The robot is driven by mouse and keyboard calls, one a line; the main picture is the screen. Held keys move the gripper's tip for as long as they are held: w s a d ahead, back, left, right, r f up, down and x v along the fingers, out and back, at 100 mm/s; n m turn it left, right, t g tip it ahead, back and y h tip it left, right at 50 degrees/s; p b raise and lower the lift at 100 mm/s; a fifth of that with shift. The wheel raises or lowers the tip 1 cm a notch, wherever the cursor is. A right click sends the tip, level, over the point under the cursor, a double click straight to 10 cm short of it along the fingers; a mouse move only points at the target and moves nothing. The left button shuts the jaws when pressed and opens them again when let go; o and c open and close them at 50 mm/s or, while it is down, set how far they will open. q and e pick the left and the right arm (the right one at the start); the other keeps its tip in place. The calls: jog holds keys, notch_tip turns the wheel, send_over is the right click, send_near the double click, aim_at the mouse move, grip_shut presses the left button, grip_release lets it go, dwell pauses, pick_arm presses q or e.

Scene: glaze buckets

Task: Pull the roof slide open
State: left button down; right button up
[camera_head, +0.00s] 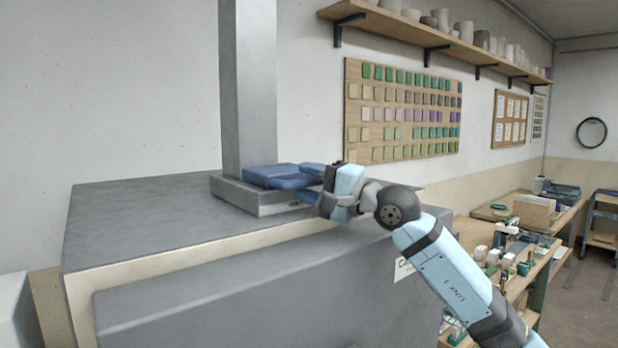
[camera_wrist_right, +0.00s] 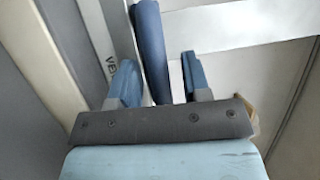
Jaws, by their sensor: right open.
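The roof slide (camera_head: 280,177) is a dark blue piece in the grey collar (camera_head: 262,198) at the foot of the square flue, on top of the big grey box. My right gripper (camera_head: 314,177) is at the slide's right end, reaching in from the right. In the right wrist view the gripper (camera_wrist_right: 158,68) is open, and a blue bar (camera_wrist_right: 150,40) of the slide stands between its two fingers. A gap shows on the right-finger side; contact on the other side cannot be told. My left gripper is not in view.
The grey flue (camera_head: 249,85) rises behind the slide. The box's flat roof (camera_head: 140,210) is clear to the left. A workbench (camera_head: 540,270) with small items stands at right. A shelf of pots (camera_head: 440,35) and a tile board (camera_head: 403,110) are on the wall.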

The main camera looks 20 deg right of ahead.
grip_shut()
jog(key=s+b, duration=0.1)
jog(key=s+d+b, duration=0.1)
jog(key=s+b, duration=0.2)
jog(key=shift+s+d+f, duration=0.2)
jog(key=shift+s+d, duration=0.15)
jog(key=shift+s, duration=0.05)
jog(key=shift+s+d+r, duration=0.1)
jog(key=shift+s, duration=0.15)
jog(key=shift+r, duration=0.1)
grip_release()
